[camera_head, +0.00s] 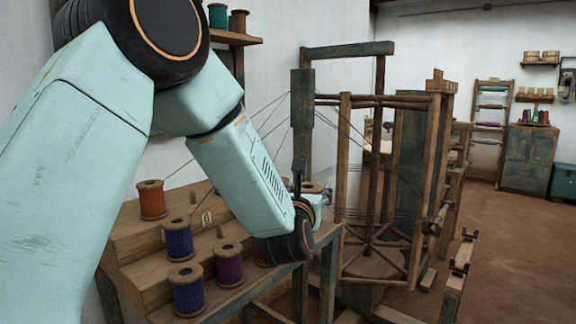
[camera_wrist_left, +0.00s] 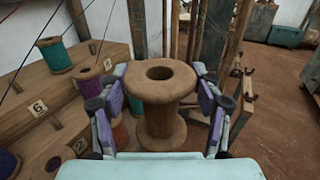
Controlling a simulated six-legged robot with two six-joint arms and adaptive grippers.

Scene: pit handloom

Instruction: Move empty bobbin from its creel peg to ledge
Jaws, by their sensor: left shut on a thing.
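My left gripper (camera_head: 322,198) reaches over the right end of the stepped wooden creel (camera_head: 128,236). In the wrist view its fingers are shut on a bare wooden bobbin (camera_wrist_left: 160,125), one finger on each side. The bobbin is upright with its round hole facing up and carries no thread. Whether its lower end touches the wood cannot be told. In the head view my wrist hides most of it. Bare pegs (camera_head: 220,231) stand on the creel, one near a tag marked 6 (camera_wrist_left: 38,108). My right gripper is not in view.
Thread-wound bobbins stand on the creel: orange (camera_head: 151,200), blue (camera_head: 178,238), purple (camera_head: 228,264) and others. Thin threads run from the creel toward the wooden reel frame (camera_head: 345,190) at right. Open floor (camera_head: 525,220) lies further right.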

